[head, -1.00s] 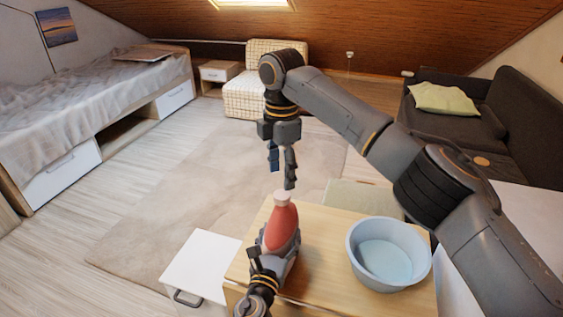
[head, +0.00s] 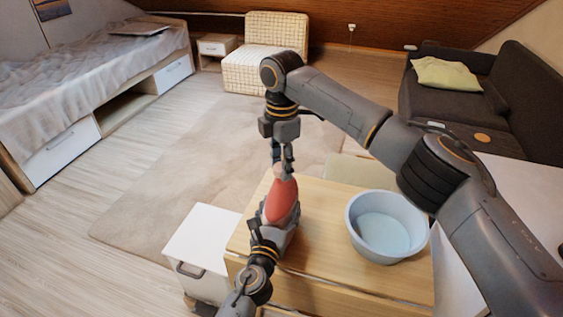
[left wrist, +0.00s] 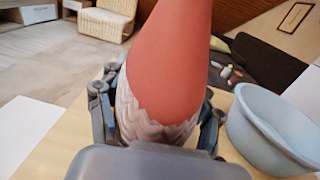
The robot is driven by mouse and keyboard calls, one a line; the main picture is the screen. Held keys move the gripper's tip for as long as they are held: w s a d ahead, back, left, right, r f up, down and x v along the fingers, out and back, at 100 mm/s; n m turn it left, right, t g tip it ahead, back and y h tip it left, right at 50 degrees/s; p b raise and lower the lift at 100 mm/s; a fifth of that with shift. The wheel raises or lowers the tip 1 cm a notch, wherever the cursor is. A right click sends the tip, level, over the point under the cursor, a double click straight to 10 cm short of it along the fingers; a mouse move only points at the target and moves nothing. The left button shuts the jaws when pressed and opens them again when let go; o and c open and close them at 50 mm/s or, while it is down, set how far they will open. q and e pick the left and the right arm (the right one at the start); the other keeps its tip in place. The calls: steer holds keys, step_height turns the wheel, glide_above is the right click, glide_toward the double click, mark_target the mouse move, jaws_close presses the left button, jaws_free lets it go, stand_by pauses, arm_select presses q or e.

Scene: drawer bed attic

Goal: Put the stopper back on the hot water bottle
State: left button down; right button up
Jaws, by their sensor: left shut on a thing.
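The red hot water bottle (head: 283,202) stands upright at the left part of the wooden table top. My left gripper (head: 278,238) is shut on its lower part; in the left wrist view the bottle (left wrist: 172,65) rises between the fingers, its pale, jagged-edged lower part between them. The bottle's top lies outside that view. My right gripper (head: 281,163) points down right at the bottle's neck, its fingers close together around the pale top. They hide the mouth there. I cannot make out the stopper or whether the fingers hold it.
A light blue basin (head: 353,232) stands on the wooden table (head: 325,262) right of the bottle; it also shows in the left wrist view (left wrist: 240,125). A white drawer unit (head: 205,238) is left of the table. A dark sofa (head: 450,105) stands at right.

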jaws_close()
steer(key=m, duration=1.3)
steer(key=shift+m, duration=0.4)
steer(key=m, duration=0.4)
steer(key=o, duration=1.1)
jaws_free()
